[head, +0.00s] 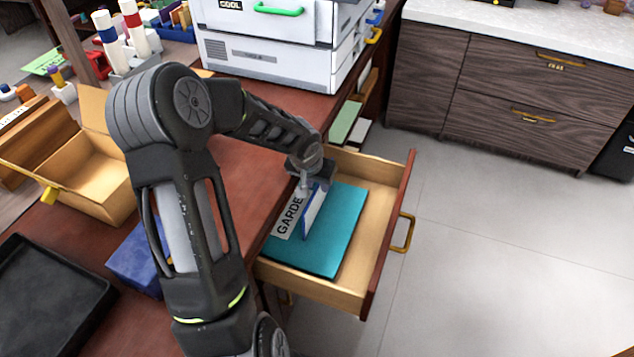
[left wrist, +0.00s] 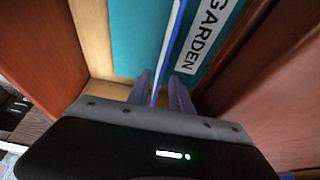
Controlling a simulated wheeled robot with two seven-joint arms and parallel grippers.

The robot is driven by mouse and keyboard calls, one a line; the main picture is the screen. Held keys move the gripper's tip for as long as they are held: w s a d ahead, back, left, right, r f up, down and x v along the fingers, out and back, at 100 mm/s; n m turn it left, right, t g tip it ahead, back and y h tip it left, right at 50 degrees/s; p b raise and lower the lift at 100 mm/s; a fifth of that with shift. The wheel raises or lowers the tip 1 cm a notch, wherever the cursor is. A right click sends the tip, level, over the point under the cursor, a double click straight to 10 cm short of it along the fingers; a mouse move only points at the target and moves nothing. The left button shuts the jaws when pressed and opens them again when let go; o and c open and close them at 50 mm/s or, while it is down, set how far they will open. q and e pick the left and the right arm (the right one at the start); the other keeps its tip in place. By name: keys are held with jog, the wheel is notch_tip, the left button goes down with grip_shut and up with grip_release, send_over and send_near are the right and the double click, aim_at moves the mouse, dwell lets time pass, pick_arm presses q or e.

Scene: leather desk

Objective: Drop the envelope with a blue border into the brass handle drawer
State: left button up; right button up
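The drawer (head: 355,298) with a brass handle (head: 402,233) is pulled out from the desk. A teal folder (head: 340,228) labelled GARDEN lies in it, and the folder also shows in the left wrist view (left wrist: 135,38). The envelope with a blue border (head: 315,211) stands on edge, slightly tilted, over the folder inside the drawer's outline. My left gripper (head: 309,182) is at its upper end. In the left wrist view the envelope (left wrist: 172,40) is edge-on between the fingers (left wrist: 160,84), with a visible gap beside it, so they look parted. My right gripper is out of view.
An open cardboard box (head: 95,185), a blue box (head: 137,262) and a black tray (head: 45,295) sit on the desk. A white drawer unit (head: 265,45) stands at the back. The floor right of the drawer is clear, with a dark cabinet (head: 500,95) beyond.

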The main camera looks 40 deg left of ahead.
pick_arm(q)
jog(key=shift+r+p, duration=0.45)
jog(key=shift+p, duration=0.05)
jog(key=p+v, duration=0.2)
jog(key=v, duration=0.9)
jog(key=shift+r, duration=0.3)
jog(key=shift+s+p, duration=0.15)
jog(key=shift+p, duration=0.15)
